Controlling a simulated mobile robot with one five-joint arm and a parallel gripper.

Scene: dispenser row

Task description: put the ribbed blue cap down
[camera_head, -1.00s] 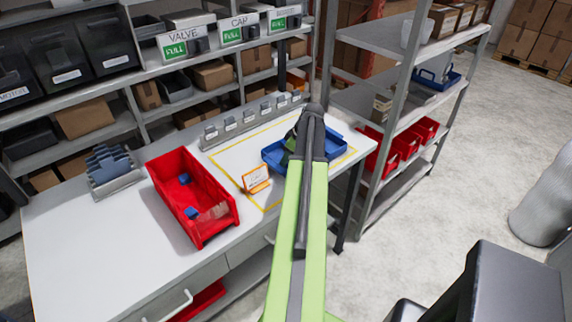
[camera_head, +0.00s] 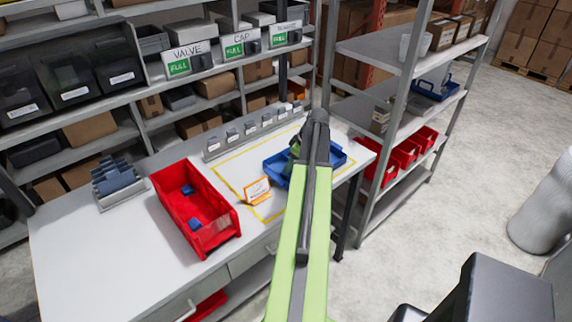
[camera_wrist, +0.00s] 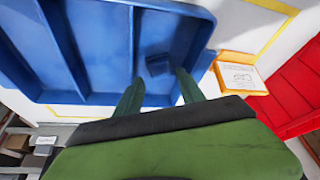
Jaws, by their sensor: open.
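A small dark blue block-like piece, seemingly the cap (camera_wrist: 158,65), lies in a compartment of the blue tray (camera_wrist: 165,11) in the wrist view. Its ribs cannot be made out. My gripper (camera_wrist: 159,83) is open, its two dark green fingers apart at the tray's near edge, with the piece just beyond and between the tips. I cannot tell whether they touch it. In the head view the blue tray (camera_head: 338,161) sits on the table's right part, and my gripper (camera_head: 296,148) is over its left part; my arm hides the fingertips and the piece.
An orange-framed card (camera_head: 257,190) stands left of the tray. A red bin (camera_head: 216,238) with blue pieces is further left, and a grey rack (camera_head: 122,193) beyond it. A row of grey dispensers (camera_head: 240,132) lines the table's back. The table's front left is clear.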

